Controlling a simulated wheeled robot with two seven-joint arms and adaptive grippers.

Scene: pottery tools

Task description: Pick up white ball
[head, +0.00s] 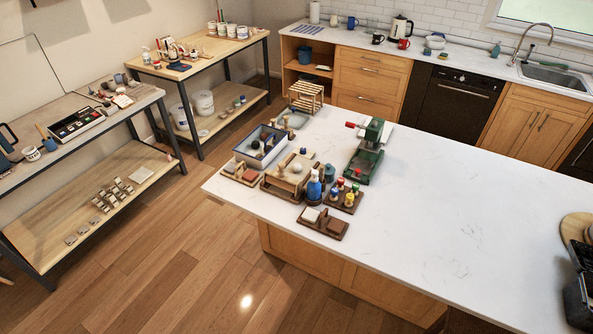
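A small pale ball (297,167), which looks like the white ball, rests on a light wooden block or box in the cluster of tools near the left end of the white island counter (440,215). Another small pale round thing (303,151) lies just behind it, too small to tell clearly. Neither of my grippers shows clearly in the head view.
Around the ball stand a blue-rimmed tray (236,155), blue bottles (314,187), small jars and a green press (364,163). A wooden rack (306,97) is behind. Dark objects (579,290), cut off, are at the right edge. The counter's middle is clear.

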